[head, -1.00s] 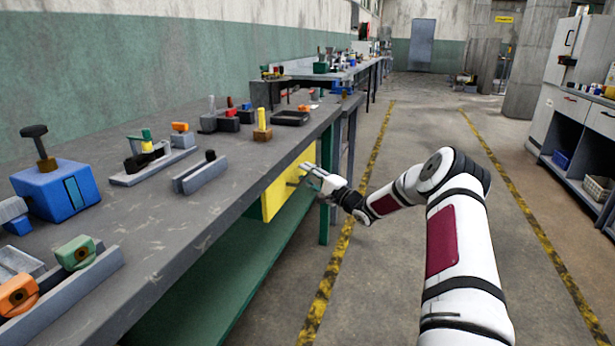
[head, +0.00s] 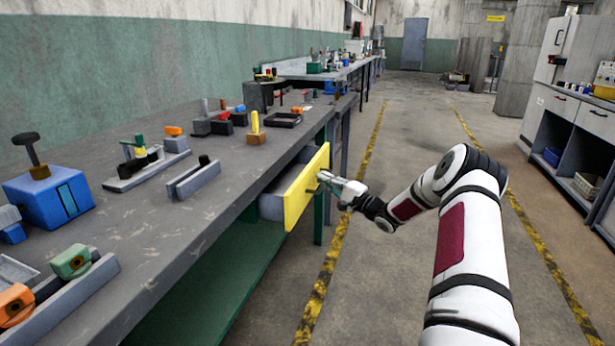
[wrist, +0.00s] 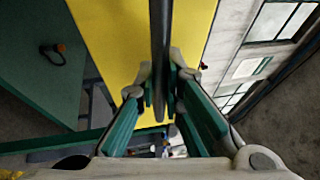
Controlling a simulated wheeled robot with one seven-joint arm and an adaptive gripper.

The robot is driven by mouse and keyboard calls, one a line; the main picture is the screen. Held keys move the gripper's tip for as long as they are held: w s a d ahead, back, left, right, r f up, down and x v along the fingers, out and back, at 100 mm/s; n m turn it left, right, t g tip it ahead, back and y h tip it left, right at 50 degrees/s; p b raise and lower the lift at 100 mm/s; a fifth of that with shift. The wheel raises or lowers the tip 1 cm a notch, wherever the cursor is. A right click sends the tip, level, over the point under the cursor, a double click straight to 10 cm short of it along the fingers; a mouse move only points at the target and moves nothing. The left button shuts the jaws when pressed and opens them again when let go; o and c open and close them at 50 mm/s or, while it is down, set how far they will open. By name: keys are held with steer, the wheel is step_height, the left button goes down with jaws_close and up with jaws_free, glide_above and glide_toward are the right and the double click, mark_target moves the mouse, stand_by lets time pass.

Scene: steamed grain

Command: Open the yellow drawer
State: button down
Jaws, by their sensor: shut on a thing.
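The yellow drawer (head: 306,190) is under the grey workbench and stands partly pulled out, with its grey side (head: 272,206) showing behind the yellow front. My gripper (head: 324,181) is at the drawer's front, at its handle. In the wrist view the yellow front (wrist: 110,40) fills the middle, and a dark bar-shaped handle (wrist: 159,60) runs between the fingers. The green-padded fingers of my gripper (wrist: 161,92) are closed around this handle. The inside of the drawer is mostly hidden by its front in the head view.
The grey workbench top (head: 140,235) holds a blue block device (head: 48,195), a yellow-topped peg (head: 255,128) and several small fixtures. A green lower shelf (head: 215,285) lies beneath. The floor right of the bench is clear, with yellow-striped lines; a cabinet (head: 570,130) stands far right.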

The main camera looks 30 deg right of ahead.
steer(key=s+d+p, duration=0.1)
steer(key=s+d, duration=1)
steer(key=s, duration=0.3)
steer(key=shift+p, duration=0.3)
steer(key=c, duration=1.7)
jaws_free()
steer(key=shift+s, duration=0.15)
steer(key=v, duration=1.1)
steer(key=shift+s+d+f, duration=0.15)
steer(key=shift+s, duration=0.25)
